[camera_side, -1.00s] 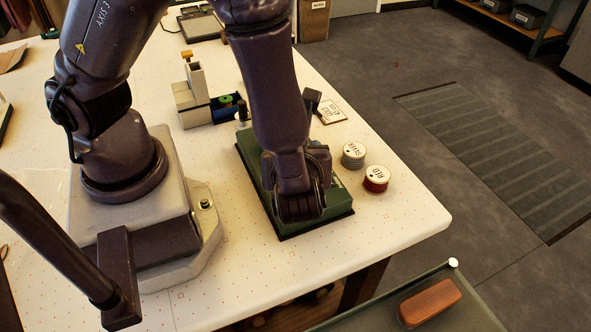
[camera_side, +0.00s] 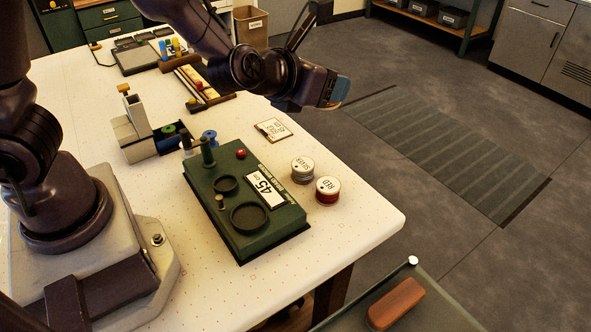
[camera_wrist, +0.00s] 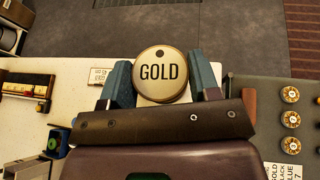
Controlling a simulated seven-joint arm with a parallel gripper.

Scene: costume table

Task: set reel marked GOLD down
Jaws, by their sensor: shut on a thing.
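The reel marked GOLD (camera_wrist: 160,73) is a round tin with a pale gold lid, its label facing the wrist camera. My gripper (camera_wrist: 161,84) is shut on it, with one blue-grey finger on each side. In the side view my gripper (camera_side: 338,90) is raised, past the table's right edge in the picture; the reel is mostly hidden there by the fingers. A reel marked SILVER (camera_side: 302,170) and a reel marked RED (camera_side: 327,190) stand side by side on the white table (camera_side: 345,235).
A green winding machine (camera_side: 275,241) with a 45 cm display stands left of the reels. A printed card (camera_side: 272,130) lies behind them. A rack (camera_side: 205,88) with coloured pieces is farther back. The table's front right corner is clear. A red-brown block (camera_side: 396,303) lies on a green surface.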

